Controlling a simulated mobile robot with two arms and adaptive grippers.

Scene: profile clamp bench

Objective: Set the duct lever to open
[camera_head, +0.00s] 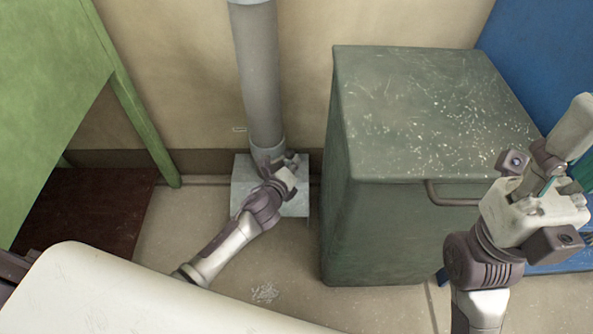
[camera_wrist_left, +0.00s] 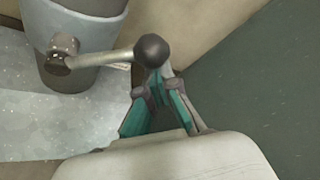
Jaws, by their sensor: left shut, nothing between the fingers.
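The grey duct (camera_head: 259,75) runs down the wall to a light grey block (camera_head: 243,178). In the left wrist view, the duct's lower end (camera_wrist_left: 85,30) carries the lever (camera_wrist_left: 105,60), a metal rod from a pivot on the left to a dark ball knob (camera_wrist_left: 151,50) on the right. The rod lies nearly level in this view. My left gripper (camera_head: 291,163) is at the duct's foot; its fingers (camera_wrist_left: 158,76) are shut and empty, with tips close to the knob. I cannot tell whether they touch it. My right gripper (camera_head: 556,165) is raised at the right, its fingers unclear.
A dark green cabinet (camera_head: 430,110) with a bar handle (camera_head: 455,199) stands right of the duct, close to my left gripper's side. A green table (camera_head: 45,110) stands at the left. A blue panel (camera_head: 540,50) is at the far right. Some floor (camera_head: 300,262) is free before the duct.

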